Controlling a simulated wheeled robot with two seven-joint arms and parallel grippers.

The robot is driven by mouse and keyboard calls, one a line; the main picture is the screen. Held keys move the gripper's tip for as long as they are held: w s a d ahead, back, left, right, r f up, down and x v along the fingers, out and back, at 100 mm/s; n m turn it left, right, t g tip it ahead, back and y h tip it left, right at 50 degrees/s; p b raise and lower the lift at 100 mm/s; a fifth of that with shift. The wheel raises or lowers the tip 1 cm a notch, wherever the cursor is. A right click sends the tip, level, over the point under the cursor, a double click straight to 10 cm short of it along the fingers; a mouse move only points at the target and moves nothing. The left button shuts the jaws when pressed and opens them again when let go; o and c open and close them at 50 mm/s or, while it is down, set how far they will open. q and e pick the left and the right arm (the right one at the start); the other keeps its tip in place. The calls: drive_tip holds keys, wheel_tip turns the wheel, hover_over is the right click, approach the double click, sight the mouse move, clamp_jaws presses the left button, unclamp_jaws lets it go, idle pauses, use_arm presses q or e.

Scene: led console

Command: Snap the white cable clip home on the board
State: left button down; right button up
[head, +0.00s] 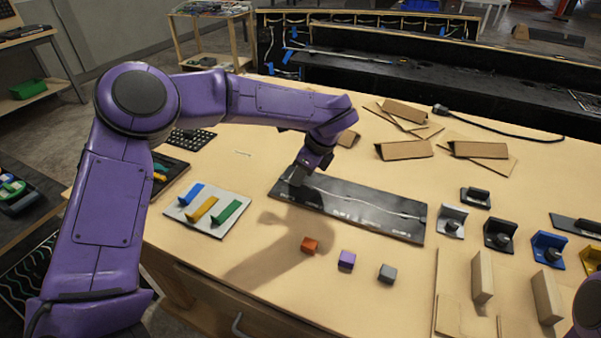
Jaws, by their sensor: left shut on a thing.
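The black board (360,205) lies flat on the wooden table, with a thin white cable line running along it and small pale marks near its front edge. My left gripper (297,179) points down at the board's left end. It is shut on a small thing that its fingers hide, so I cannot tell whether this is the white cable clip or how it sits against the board. I cannot pick out the clip anywhere else. My right gripper is not in view; a purple piece of my right arm shows at the lower right edge.
A pale plate with blue, yellow and green bars (209,211) lies left of the board. Orange (310,245), purple (346,260) and grey (387,273) blocks sit in front. Brackets (498,235) and upright wooden pieces (482,278) stand right. Cardboard pieces (404,150) lie behind.

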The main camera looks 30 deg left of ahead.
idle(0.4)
use_arm(q)
drive_tip(key=c, duration=0.9)
unclamp_jaws()
drive_tip(key=shift+o, duration=0.2)
drive_tip(key=p+v, duration=0.5)
drive_tip(key=v, duration=0.5)
drive_tip(key=shift+r, duration=0.2)
drive_tip(key=shift+d, duration=0.15)
